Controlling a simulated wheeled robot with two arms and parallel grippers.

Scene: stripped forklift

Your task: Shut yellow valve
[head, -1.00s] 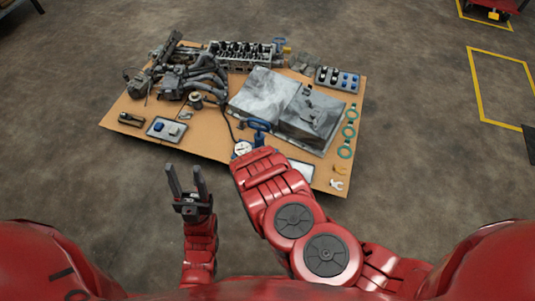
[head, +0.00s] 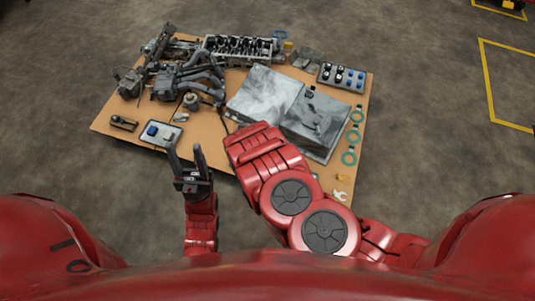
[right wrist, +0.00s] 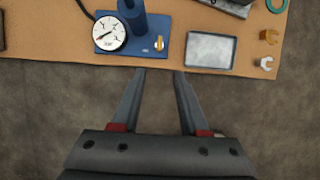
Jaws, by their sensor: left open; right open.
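In the right wrist view, a small yellow valve knob (right wrist: 159,43) stands on a blue base plate (right wrist: 172,46) at the table's near edge. A round white dial gauge (right wrist: 109,34) and a blue cylinder (right wrist: 134,18) are to its left on the same unit. My right gripper (right wrist: 160,76) is open and empty, its fingertips just short of the table edge and in line with the knob. In the head view my right forearm hides this unit and the right gripper. My left gripper (head: 184,152) is open and empty by the table's near left edge.
A grey tray (right wrist: 211,50) lies right of the blue unit, with brass and pale fittings (right wrist: 264,64) beyond. Bare floor surrounds the table.

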